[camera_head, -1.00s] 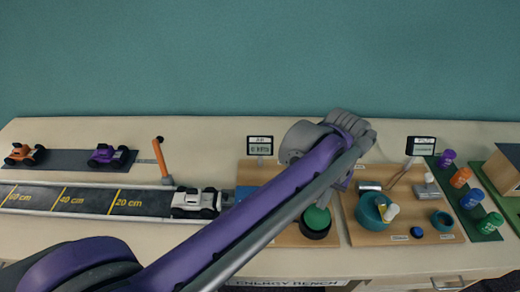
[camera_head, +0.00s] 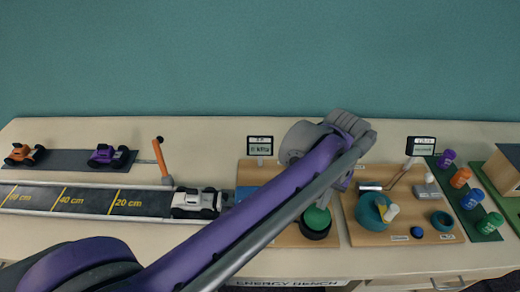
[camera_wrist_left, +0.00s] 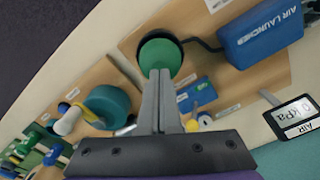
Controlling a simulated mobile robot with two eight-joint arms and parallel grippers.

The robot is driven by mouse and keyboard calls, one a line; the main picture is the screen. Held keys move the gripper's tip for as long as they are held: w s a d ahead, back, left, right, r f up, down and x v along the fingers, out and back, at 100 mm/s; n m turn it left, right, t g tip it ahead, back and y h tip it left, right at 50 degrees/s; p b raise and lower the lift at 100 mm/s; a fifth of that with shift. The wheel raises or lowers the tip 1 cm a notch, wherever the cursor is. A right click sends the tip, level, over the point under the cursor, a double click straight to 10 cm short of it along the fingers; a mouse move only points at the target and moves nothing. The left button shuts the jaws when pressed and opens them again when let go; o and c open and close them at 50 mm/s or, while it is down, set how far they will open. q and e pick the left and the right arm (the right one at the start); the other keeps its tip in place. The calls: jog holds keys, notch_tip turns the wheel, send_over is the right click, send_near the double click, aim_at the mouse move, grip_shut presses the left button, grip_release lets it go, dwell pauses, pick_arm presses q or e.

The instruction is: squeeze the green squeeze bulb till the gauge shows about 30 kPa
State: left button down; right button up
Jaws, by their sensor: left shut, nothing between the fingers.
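The green squeeze bulb (camera_head: 317,217) sits in a dark round holder on the wooden board, partly hidden behind my left arm in the head view. In the left wrist view the bulb (camera_wrist_left: 160,55) is just beyond the tips of my left gripper (camera_wrist_left: 160,74). The gripper is shut with its fingers together, pointing at the bulb; I cannot tell whether the tips touch it. My right gripper is out of view.
The blue air launcher (camera_wrist_left: 260,36) is joined to the bulb by a dark hose. A white car (camera_head: 195,202) stands on the marked track at left. A second wooden board (camera_head: 368,238) holds a teal pot (camera_head: 370,211), and several coloured pots stand farther right.

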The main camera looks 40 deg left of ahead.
aim_at(319, 211)
pick_arm(q)
jog(key=shift+f, duration=0.15)
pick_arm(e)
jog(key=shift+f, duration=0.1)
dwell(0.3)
pick_arm(q)
jog(key=shift+f+b, duration=0.9)
jog(key=shift+f, duration=0.6)
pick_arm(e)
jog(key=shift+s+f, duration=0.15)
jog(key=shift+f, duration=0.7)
pick_arm(q)
jog(key=shift+r, duration=0.1)
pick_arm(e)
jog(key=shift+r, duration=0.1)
pick_arm(q)
jog(key=shift+r+p, duration=1.3)
jog(key=shift+r, duration=0.25)
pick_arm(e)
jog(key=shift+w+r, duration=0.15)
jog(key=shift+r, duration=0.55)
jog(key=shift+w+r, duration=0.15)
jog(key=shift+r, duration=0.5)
